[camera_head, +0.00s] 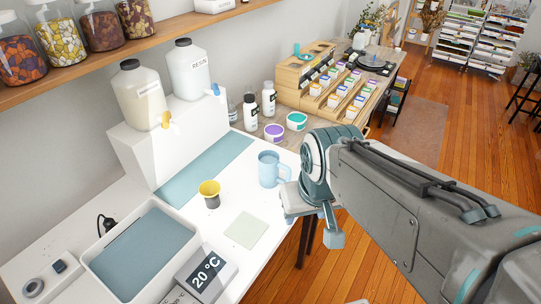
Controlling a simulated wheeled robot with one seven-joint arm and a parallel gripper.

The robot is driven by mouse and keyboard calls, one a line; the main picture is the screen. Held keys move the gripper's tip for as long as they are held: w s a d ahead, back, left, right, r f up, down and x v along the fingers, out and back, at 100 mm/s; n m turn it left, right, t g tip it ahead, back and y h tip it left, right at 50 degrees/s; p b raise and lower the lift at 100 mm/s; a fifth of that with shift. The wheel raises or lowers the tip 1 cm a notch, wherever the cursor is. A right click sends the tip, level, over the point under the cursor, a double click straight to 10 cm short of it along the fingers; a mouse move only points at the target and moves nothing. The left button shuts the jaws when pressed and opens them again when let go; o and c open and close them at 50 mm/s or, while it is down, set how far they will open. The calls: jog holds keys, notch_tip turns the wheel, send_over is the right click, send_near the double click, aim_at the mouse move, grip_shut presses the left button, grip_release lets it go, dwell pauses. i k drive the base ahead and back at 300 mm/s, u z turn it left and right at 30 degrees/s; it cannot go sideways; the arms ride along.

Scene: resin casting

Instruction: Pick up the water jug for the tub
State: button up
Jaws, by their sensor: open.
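A light blue jug (268,170) stands upright on the white table, with its handle on its right side. My gripper (312,222) is at the table's right edge, just right of and nearer than the jug. It is open, and I see no object between its fingers; its far side is partly hidden by my wrist. A white rectangular tub (92,262) with a blue-grey inside sits at the table's lower left.
A grey and yellow cup (209,193), a pale green square (246,230) and a 20 °C display (206,273) lie between tub and jug. Bottles and small tubs stand behind the blue jug.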

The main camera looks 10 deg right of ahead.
aim_at(275, 173)
jog(key=z, duration=1.7)
jog(key=i, duration=1.05)
jog(key=u, duration=2.6)
